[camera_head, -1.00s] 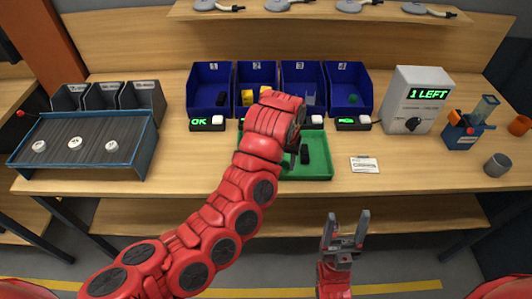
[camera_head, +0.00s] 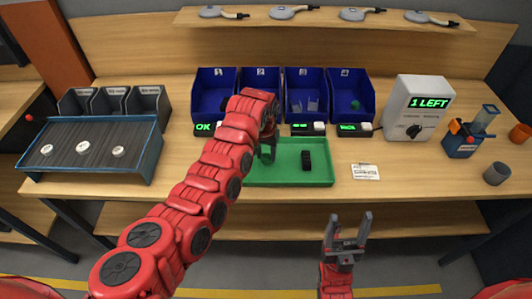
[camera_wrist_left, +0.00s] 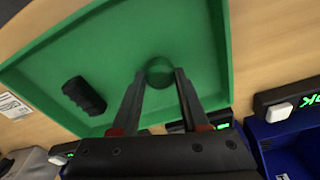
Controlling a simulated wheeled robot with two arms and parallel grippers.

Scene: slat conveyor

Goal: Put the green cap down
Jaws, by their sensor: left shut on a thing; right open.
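My left gripper (camera_head: 267,153) is over the left part of the green tray (camera_head: 290,177). In the left wrist view its fingertips (camera_wrist_left: 159,77) are shut on the round green cap (camera_wrist_left: 159,71), with the tray floor (camera_wrist_left: 120,45) behind it. I cannot tell whether the cap touches the floor. In the head view I cannot make out the cap at the fingers. A black ribbed piece (camera_head: 306,160) lies in the tray, apart from the gripper; it also shows in the left wrist view (camera_wrist_left: 84,96). My right gripper (camera_head: 347,231) is open and empty, in front of the table.
Blue bins stand behind the tray; the fourth bin (camera_head: 350,90) holds something green. My left arm hides part of the second bin (camera_head: 261,76). A white card (camera_head: 365,171) and a grey box reading "1 LEFT" (camera_head: 417,107) are right. A slatted conveyor (camera_head: 95,137) with white discs is left.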

